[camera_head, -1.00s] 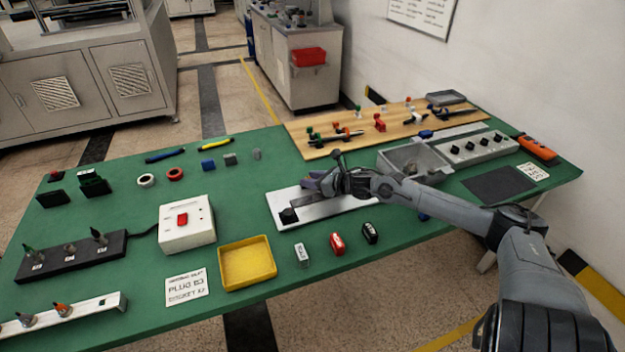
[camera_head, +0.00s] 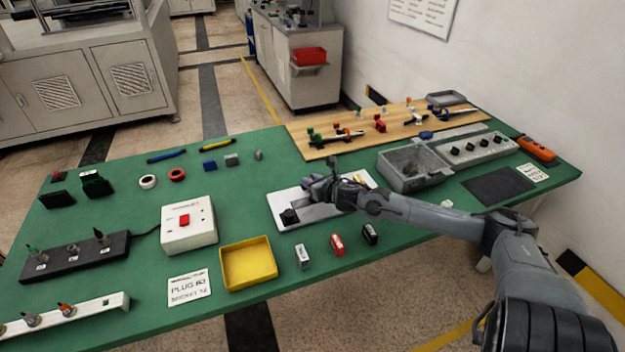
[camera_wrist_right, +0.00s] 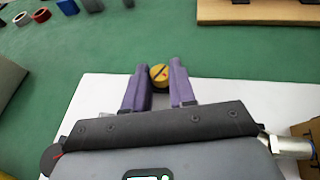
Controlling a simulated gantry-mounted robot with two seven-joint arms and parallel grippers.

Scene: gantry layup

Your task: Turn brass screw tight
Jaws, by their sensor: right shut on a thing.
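In the right wrist view, the brass screw (camera_wrist_right: 159,76) shows its round head with a dark slanting slot. It sits between the two purple fingertips of my right gripper (camera_wrist_right: 158,80), which is shut on it above the white plate (camera_wrist_right: 100,92). In the head view my right gripper (camera_head: 316,188) is low over the white plate (camera_head: 284,198), and the screw in its jaws is hidden there. A black block (camera_head: 289,217) is at the plate's left end. A small brass-coloured piece (camera_head: 358,180) shows at its right part. My left gripper is not in view.
A grey bin (camera_head: 410,182) stands right of the plate. A wooden board (camera_head: 340,146) lies behind. The green table (camera_head: 120,205) is partly clear.

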